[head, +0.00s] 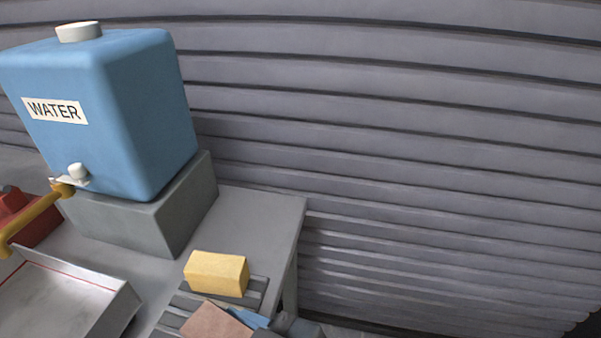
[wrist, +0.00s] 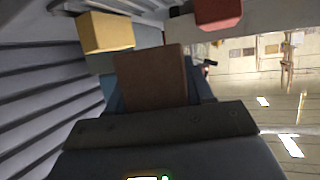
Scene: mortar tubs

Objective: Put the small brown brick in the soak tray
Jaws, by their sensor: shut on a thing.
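The small brown brick (head: 215,322) is at the bottom edge of the head view, partly cut off. It also fills the middle of the wrist view (wrist: 150,75). My gripper (wrist: 157,98) is shut on it; a blue part of my gripper (head: 256,319) shows beside the brick in the head view. Whether the brick touches the slatted rack below cannot be told. The soak tray (head: 117,316), a shallow pale metal tray with a red line inside its wall, is at the lower left of the head view, left of the brick and partly cut off.
A yellow brick (head: 217,273) lies on the slatted rack (head: 180,302), just behind the brown brick. A blue water tank (head: 150,115) stands on a grey block (head: 185,210); its tap and an orange-yellow pipe (head: 35,218) are near the tray. Bare bench lies between tray and rack.

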